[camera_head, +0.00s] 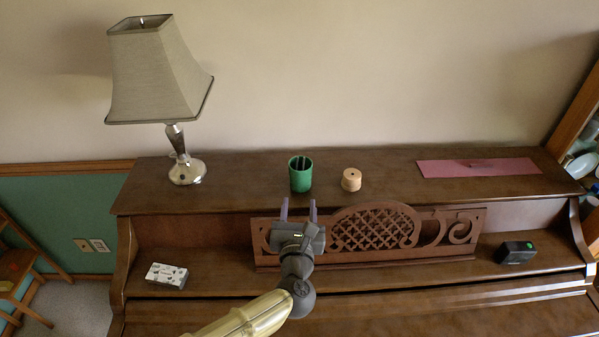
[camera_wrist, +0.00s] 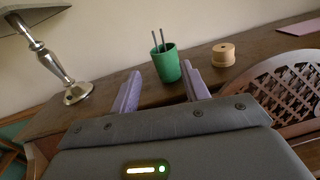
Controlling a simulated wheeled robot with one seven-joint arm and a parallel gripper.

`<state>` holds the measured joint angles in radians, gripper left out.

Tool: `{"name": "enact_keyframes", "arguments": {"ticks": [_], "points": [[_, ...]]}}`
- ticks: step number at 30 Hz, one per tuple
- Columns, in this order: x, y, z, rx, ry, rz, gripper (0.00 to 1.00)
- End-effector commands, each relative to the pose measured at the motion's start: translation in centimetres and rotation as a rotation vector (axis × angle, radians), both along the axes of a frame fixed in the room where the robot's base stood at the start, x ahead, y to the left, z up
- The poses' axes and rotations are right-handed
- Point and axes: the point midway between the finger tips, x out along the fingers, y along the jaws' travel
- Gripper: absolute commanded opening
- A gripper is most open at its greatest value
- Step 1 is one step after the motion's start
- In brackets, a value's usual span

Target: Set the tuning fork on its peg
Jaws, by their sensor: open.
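Two thin dark rods (camera_wrist: 158,42) stick up from a green cup (camera_head: 300,174) on the piano top; they may be the tuning fork's tines, but I cannot tell. The cup also shows in the wrist view (camera_wrist: 167,66). A round pale wooden block (camera_head: 351,180) with a dark spot on top stands right of the cup, also in the wrist view (camera_wrist: 223,56). I cannot tell which thing is the peg. My gripper (camera_head: 299,208) is open and empty, its purple fingers pointing toward the cup, apart from it; they also show in the wrist view (camera_wrist: 160,78).
A lamp (camera_head: 186,172) stands at left on the piano top. A dark red strip (camera_head: 510,166) with a small dark shape lies at right. The carved music stand (camera_head: 375,230) is beside my gripper. A patterned box (camera_head: 166,275) and black box (camera_head: 515,252) sit on the lower ledge.

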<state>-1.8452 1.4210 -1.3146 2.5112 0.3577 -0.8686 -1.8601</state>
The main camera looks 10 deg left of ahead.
Motion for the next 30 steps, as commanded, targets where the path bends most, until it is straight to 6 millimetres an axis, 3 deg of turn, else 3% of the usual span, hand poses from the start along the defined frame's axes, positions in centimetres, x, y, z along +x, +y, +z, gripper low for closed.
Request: {"name": "enact_keyframes", "arguments": {"ticks": [18,30], "points": [[10.3,1.7,0.0,0.004,0.001,-0.002,0.46],[11.1,1.9,0.0,0.002,0.000,-0.002,0.46]]}}
